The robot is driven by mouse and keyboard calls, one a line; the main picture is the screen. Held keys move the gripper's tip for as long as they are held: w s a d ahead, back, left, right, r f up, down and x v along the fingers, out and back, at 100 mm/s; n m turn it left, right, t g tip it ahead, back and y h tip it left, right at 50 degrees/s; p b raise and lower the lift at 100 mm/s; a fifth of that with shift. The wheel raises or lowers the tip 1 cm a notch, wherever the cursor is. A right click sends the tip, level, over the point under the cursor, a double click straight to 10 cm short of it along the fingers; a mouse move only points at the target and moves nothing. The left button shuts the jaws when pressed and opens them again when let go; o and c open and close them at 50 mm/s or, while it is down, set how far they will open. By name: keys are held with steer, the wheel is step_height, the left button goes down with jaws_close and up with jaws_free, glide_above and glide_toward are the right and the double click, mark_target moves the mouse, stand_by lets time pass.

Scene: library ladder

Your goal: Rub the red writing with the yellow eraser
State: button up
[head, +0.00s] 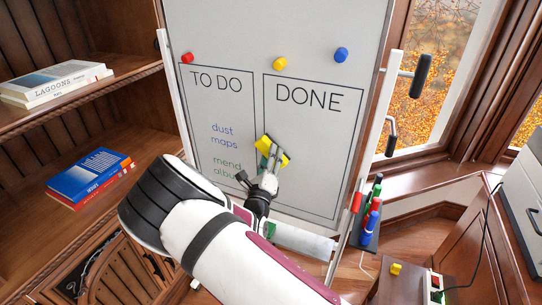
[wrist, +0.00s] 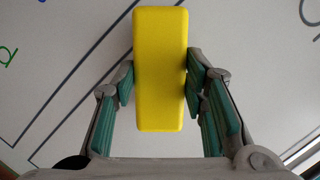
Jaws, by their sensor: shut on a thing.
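The yellow eraser (head: 268,143) is a block gripped between the two fingers of my gripper (head: 270,157). In the wrist view the eraser (wrist: 160,68) stands lengthwise between the green finger pads of my gripper (wrist: 160,88). It is in front of the whiteboard (head: 240,30), at the left edge of the DONE box; I cannot tell whether it touches the board. Blue writing "dust maps" (head: 223,135) and green writing "mend album" (head: 226,163) are in the TO DO box. No red writing shows; my arm and gripper hide part of the board.
Red (head: 187,57), yellow (head: 280,63) and blue (head: 341,54) magnets sit along the board's top. Bookshelves (head: 70,125) are on the left, a window (head: 430,70) on the right.

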steer(key=shift+s+a+p, duration=0.3)
steer(key=shift+s, duration=0.5)
steer(key=shift+s+a+p, duration=0.25)
steer(key=shift+s+p, duration=0.1)
steer(key=shift+s, duration=0.4)
steer(key=shift+s+a+p, duration=0.3)
steer(key=shift+s, duration=0.5)
steer(key=s, duration=0.1)
steer(key=s+a+p, duration=0.1)
steer(key=shift+s, duration=0.4)
